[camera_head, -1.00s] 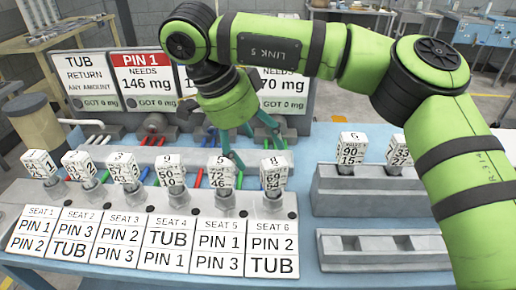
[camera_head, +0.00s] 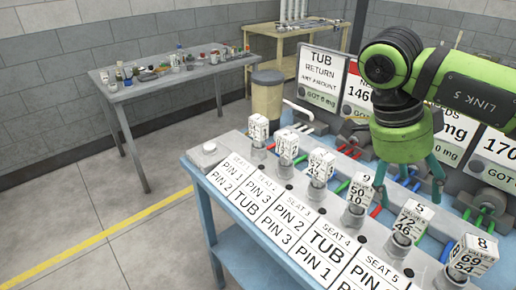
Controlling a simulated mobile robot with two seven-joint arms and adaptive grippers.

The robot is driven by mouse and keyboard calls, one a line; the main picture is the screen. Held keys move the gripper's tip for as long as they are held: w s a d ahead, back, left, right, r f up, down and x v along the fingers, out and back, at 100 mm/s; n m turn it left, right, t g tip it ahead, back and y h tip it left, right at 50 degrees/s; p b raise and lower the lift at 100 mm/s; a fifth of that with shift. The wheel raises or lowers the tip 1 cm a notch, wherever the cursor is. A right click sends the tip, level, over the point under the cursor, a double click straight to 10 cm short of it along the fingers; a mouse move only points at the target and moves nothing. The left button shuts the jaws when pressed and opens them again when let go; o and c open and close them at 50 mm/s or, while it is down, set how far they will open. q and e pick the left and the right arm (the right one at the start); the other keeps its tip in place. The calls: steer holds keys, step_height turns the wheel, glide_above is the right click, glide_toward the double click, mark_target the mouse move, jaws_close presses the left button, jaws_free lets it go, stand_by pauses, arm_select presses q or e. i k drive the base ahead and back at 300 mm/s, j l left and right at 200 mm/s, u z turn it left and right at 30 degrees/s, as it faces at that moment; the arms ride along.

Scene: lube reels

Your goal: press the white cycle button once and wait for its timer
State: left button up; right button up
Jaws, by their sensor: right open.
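A small white round button (camera_head: 209,147), which looks like the cycle button, sits on a pale base at the left end of the bench, beside the seat 1 label. No timer can be made out. My right gripper (camera_head: 420,178) hangs from the green arm at the right, with its teal fingers apart and pointing down. It is behind the row of numbered valve blocks, near the block marked 5 (camera_head: 411,220), and well to the right of the button. Nothing shows between its fingers. My left gripper is not in view.
Numbered blocks stand in a row along the bench between the button and my gripper, with seat labels (camera_head: 282,220) in front. Sign panels (camera_head: 323,75) stand behind. A tan cylinder (camera_head: 267,95) is behind the button. A cluttered side table (camera_head: 150,95) stands at the left.

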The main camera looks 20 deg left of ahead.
mark_target(209, 147)
steer(key=u, duration=1)
